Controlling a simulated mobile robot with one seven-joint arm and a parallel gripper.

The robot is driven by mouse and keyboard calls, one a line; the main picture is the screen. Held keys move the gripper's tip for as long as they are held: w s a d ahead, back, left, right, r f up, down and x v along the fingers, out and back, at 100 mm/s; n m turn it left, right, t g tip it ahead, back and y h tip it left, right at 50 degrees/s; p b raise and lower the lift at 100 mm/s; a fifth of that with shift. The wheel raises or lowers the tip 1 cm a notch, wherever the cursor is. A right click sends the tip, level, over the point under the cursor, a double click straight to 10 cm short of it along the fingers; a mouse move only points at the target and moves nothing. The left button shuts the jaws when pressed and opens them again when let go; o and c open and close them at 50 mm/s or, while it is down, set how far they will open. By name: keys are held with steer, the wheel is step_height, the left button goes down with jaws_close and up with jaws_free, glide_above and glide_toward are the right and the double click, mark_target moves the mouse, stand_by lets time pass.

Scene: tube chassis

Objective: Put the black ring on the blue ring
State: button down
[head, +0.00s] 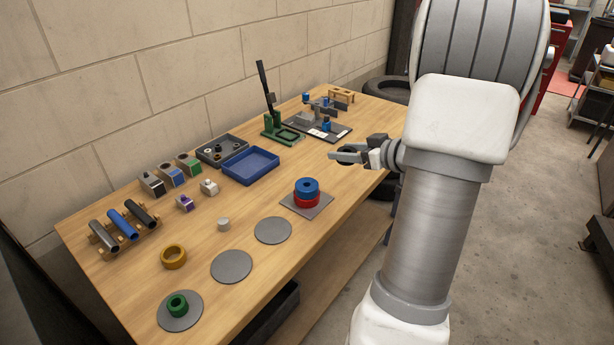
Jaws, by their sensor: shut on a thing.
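The blue ring (307,186) lies on top of a red ring (307,201), stacked on a square grey plate (322,207) near the table's front edge. My gripper (348,155) is above the table, to the right of and beyond the stack in the picture. It is shut on the black ring (347,150), a small dark shape at its fingers. The black ring is partly hidden by the fingers and is apart from the blue ring.
Round grey discs (232,267) lie along the front edge; a green ring (177,302) sits on one. A yellow ring (173,257), a blue tray (250,166) and a green press (278,131) stand on the table (322,240). A wall (130,100) runs behind.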

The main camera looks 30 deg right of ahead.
steer(key=shift+w+a+f+b, duration=0.6)
steer(key=shift+w+a+f, duration=0.35)
steer(key=shift+w+f, duration=0.6)
steer(key=shift+w+a+f+b, duration=0.8)
steer(key=shift+w+f, duration=0.5)
steer(key=shift+f, duration=0.5)
steer(key=shift+w+a+f+b, duration=0.45)
steer(key=shift+w+a+f, duration=0.6)
steer(key=shift+w+f, duration=0.5)
steer(key=shift+s+f, duration=0.15)
steer(key=shift+f, duration=0.05)
steer(key=shift+f, duration=0.25)
steer(key=shift+c, duration=1)
jaws_free()
steer(key=shift+s+d+r, duration=0.1)
steer(key=shift+s+r, duration=0.1)
steer(key=shift+r, duration=0.2)
steer(key=p+v, duration=0.2)
steer(key=v, duration=0.9)
steer(key=shift+s, duration=0.3)
